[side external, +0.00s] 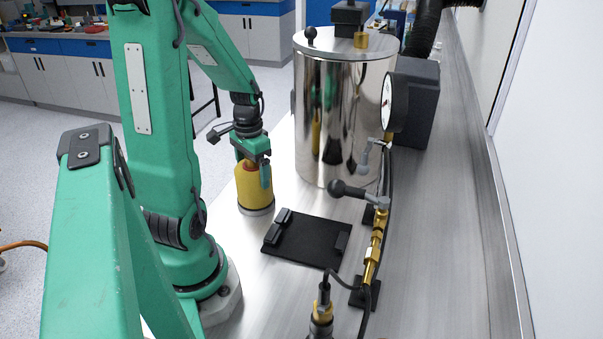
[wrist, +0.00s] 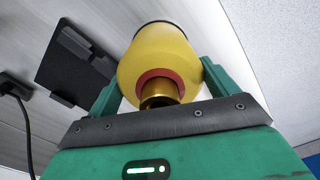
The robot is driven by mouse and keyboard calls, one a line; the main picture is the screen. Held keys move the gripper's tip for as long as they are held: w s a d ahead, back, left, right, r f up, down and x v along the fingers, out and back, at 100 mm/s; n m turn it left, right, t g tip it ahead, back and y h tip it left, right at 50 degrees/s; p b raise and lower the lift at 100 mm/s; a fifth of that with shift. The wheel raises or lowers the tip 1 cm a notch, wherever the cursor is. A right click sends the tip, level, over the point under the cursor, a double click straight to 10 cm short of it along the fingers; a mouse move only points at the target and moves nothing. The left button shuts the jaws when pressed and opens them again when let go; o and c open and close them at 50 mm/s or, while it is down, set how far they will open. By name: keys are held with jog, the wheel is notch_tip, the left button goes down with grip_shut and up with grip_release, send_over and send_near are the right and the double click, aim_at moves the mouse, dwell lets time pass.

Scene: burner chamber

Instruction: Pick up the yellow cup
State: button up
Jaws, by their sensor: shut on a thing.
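In the wrist view the yellow cup (wrist: 160,60) sits between the two fingers of my gripper (wrist: 160,78). A red ring and a brass neck show at its near end. I cannot tell whether its base touches the bench.
A black plate with raised corner blocks (side external: 305,240) lies just right of the cup, and also shows in the wrist view (wrist: 75,62). A shiny steel cylinder (side external: 335,120) stands behind it. Brass valves and hoses (side external: 374,245) and a round gauge (side external: 389,101) are to the right.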

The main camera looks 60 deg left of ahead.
jog(key=shift+c, duration=0.9)
jog(key=shift+r, duration=0.15)
notch_tip(320, 180, up, 18)
dwell(0.8)
